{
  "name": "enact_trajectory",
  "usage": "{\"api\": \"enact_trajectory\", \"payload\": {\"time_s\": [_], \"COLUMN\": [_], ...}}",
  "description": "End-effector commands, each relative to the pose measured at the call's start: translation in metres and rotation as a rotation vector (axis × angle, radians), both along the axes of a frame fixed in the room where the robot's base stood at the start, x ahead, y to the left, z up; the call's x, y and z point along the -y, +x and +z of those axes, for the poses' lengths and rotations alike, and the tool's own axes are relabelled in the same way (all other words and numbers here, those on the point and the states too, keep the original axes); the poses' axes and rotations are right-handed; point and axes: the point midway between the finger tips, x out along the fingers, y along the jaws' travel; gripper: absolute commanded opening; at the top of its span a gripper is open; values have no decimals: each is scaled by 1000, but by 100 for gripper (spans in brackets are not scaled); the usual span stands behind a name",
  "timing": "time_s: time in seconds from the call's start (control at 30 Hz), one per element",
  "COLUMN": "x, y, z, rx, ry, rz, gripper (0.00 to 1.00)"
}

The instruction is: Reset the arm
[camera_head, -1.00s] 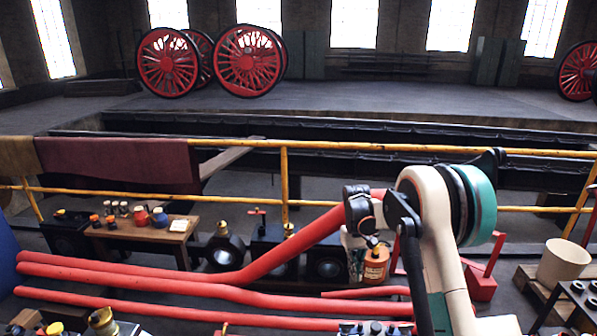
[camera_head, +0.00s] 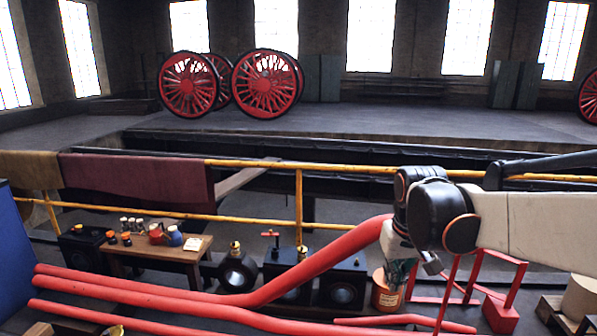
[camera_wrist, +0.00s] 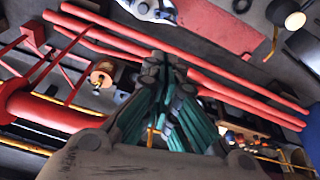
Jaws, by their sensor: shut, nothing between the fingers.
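My gripper (camera_wrist: 158,62) shows in the wrist view with its teal and dark fingers drawn together. It is shut and holds nothing. In the head view my arm comes in from the right edge, and my gripper (camera_head: 398,272) hangs below the dark wrist joint, partly hidden by it. It is above the floor, in front of the yellow railing (camera_head: 299,205), near the orange canister (camera_head: 386,293) and the red pipes (camera_head: 190,296). I cannot tell the exact gap to them.
A wooden bench (camera_head: 160,251) with small jars stands at the left. Dark boxes stand along the railing. A red stand (camera_head: 500,312) and a pale bucket (camera_head: 582,298) are at the right. Red spoked wheels (camera_head: 265,84) stand on the far platform.

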Motion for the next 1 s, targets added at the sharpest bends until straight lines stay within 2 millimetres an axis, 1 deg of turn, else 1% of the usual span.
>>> {"api": "enact_trajectory", "payload": {"time_s": [0.03,0.13,0.3,0.47,0.6,0.7,0.8,1.0], "x": [-1,-2,-4,-5,-6,-7,-7,-8], "y": [-15,-39,-80,-118,-148,-166,-179,-190], "z": [5,13,20,19,12,6,0,-7], "rx": [22,67,144,218,281,321,353,385], "ry": [2,5,11,18,25,29,33,38], "rz": [-2,-7,-16,-25,-32,-36,-40,-44], "gripper": [0,0,0,0,0,0,0,0]}}
